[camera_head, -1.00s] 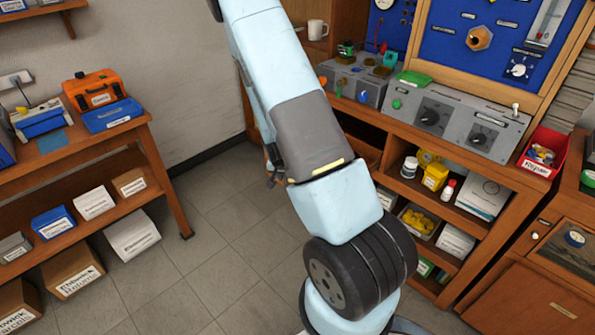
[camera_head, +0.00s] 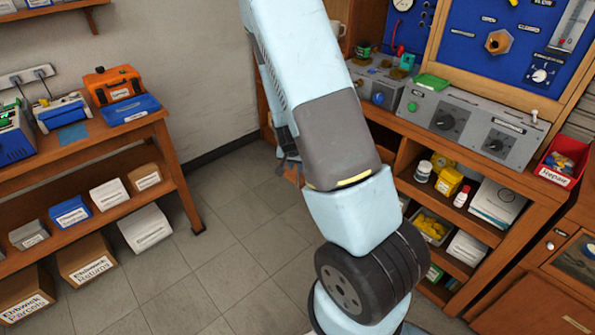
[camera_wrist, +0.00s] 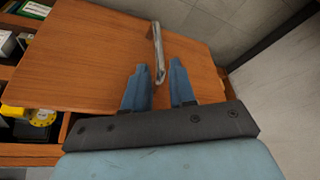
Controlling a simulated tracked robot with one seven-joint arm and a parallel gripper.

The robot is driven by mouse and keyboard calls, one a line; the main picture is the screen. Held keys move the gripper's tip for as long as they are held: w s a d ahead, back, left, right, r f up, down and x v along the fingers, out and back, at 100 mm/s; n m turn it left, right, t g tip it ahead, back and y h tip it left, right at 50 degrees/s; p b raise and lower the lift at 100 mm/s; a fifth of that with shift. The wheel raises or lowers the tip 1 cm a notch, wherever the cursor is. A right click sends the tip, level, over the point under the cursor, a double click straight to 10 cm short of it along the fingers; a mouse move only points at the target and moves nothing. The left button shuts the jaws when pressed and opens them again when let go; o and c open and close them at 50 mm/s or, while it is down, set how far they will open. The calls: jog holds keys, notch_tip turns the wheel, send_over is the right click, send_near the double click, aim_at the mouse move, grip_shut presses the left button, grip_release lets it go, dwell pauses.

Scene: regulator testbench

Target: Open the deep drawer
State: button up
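In the wrist view a wooden panel (camera_wrist: 95,60) fills the upper left, with a metal bar handle (camera_wrist: 157,45) on it. It looks like a drawer or cupboard front; I cannot tell for sure that it is the deep drawer. My gripper (camera_wrist: 160,68) is open, with its two blue fingers apart. The near end of the handle shows between the fingertips; I cannot tell whether either finger touches it. In the head view my arm hides most of the gripper and this panel.
The wooden bench (camera_head: 483,135) at right has open shelves with bottles and boxes below and grey control units (camera_head: 470,130) on top. A red bin (camera_head: 563,163) stands at its right. A second table (camera_head: 85,150) with boxes is at left. Tiled floor (camera_head: 225,235) lies clear between them.

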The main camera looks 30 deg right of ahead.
jog(key=shift+v, duration=2.85)
jog(key=s+a+r+n+t+y, duration=0.1)
jog(key=s+a+r+n+y, duration=0.2)
jog(key=r, duration=0.7)
jog(key=s+a+r+n, duration=0.1)
jog(key=s+a+r, duration=0.35)
jog(key=r, duration=0.55)
jog(key=s+a+r+n+t, duration=0.1)
jog(key=s+r+n, duration=0.3)
jog(key=s+r, duration=0.8)
jog(key=s+a, duration=0.1)
jog(key=s, duration=0.3)
jog(key=shift+r, duration=0.35)
